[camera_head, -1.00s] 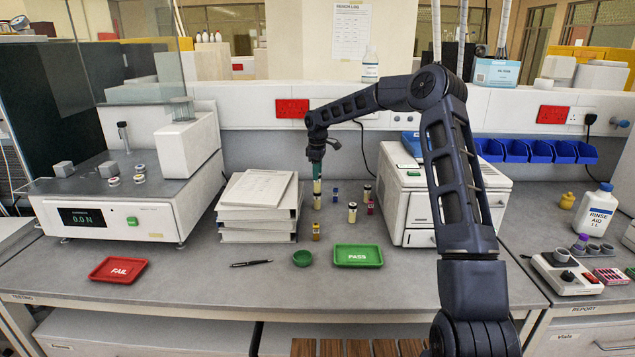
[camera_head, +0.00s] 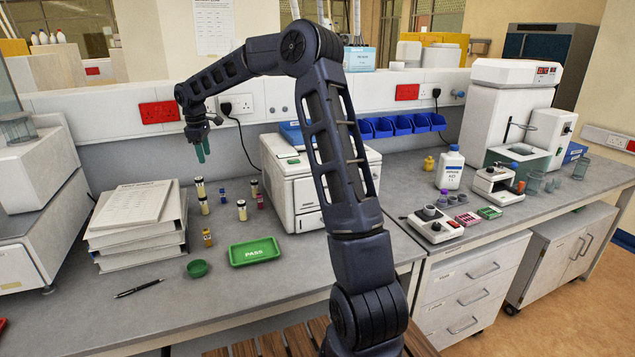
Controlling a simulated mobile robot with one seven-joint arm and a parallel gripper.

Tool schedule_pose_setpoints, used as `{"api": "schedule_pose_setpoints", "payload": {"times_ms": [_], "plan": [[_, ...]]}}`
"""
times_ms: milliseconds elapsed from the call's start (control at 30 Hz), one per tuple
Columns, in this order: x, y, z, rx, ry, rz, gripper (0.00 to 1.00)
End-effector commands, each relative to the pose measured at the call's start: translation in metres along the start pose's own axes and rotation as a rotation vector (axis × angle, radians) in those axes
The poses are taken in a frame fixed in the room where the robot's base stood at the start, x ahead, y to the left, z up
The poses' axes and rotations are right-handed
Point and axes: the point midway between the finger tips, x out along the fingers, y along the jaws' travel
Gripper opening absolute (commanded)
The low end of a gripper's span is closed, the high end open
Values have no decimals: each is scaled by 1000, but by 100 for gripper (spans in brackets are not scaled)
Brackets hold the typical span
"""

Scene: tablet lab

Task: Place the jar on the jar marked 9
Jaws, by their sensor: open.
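My gripper (camera_head: 203,152) is open and empty, its teal fingers pointing down above the bench, with a gap to the jars below. A cream jar with a dark lid (camera_head: 200,187) shows under it. A second cream jar (camera_head: 204,206) shows directly below the first in the picture; I cannot tell whether the first stands on it or behind it. Another cream jar with a dark lid (camera_head: 242,210) stands to the right, and one more (camera_head: 254,188) is beyond it. The numbers on the jars are too small to read.
Small blue (camera_head: 222,195), red (camera_head: 260,201) and amber (camera_head: 207,237) vials stand around the jars. A stack of binders (camera_head: 140,230) is at left, a white instrument (camera_head: 300,190) at right. A green PASS tray (camera_head: 254,251) and green bowl (camera_head: 197,268) lie in front.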

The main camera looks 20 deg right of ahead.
Motion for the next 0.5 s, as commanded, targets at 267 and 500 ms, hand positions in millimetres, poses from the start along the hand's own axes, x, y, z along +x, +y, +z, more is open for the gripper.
{"api": "schedule_pose_setpoints", "payload": {"times_ms": [267, 500], "plan": [[-45, -45, 70, 172, -26, 74, 52], [-74, -86, 135, 340, -23, 128, 52]]}}
